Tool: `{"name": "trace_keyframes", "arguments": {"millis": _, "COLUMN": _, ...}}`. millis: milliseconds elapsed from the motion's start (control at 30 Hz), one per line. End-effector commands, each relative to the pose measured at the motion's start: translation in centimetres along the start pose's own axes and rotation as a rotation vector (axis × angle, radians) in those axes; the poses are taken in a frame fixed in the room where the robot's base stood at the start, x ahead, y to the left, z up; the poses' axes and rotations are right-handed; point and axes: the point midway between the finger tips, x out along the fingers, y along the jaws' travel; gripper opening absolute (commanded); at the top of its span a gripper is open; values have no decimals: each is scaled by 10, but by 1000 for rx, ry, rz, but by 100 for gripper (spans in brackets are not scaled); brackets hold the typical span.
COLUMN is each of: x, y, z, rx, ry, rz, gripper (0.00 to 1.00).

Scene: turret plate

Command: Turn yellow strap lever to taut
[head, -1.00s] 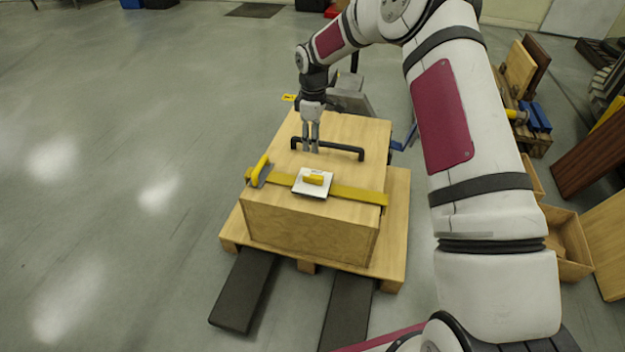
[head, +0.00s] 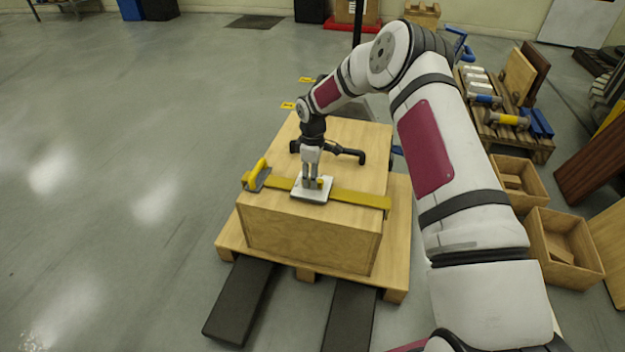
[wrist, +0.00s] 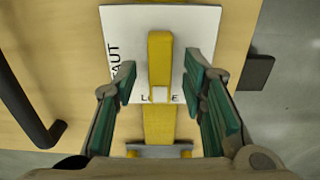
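The yellow strap lever (wrist: 160,65) lies over a white plate (wrist: 190,30) printed with "TAUT" at its left side and a partly covered "LOOSE" at its lower edge in the wrist view. The lever's pale-marked end is by the LOOSE word. My gripper (wrist: 157,88) is open, its green-padded fingers on either side of the lever with gaps. In the head view my gripper (head: 316,187) is down at the white plate (head: 306,196) and hides most of the lever. The yellow strap (head: 360,199) crosses the wooden crate (head: 310,236).
A black handle (head: 345,153) stands on the crate top behind the plate. A yellow and grey buckle (head: 257,175) sits at the crate's left edge. The crate rests on a pallet (head: 396,240). Open wooden boxes (head: 560,250) stand on the floor at the right.

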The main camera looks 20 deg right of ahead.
Motion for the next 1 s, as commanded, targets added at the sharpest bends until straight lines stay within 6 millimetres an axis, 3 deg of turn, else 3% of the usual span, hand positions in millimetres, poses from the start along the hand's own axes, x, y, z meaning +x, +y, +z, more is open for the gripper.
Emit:
{"name": "trace_keyframes", "arguments": {"millis": 333, "x": 3, "y": 0, "z": 0, "rx": 0, "ry": 1, "rz": 0, "gripper": 38}}
{"name": "trace_keyframes", "arguments": {"millis": 500, "x": 3, "y": 0, "z": 0, "rx": 0, "ry": 0, "rz": 0, "gripper": 0}}
{"name": "trace_keyframes", "arguments": {"millis": 1000, "x": 3, "y": 0, "z": 0, "rx": 76, "ry": 0, "rz": 1, "gripper": 0}}
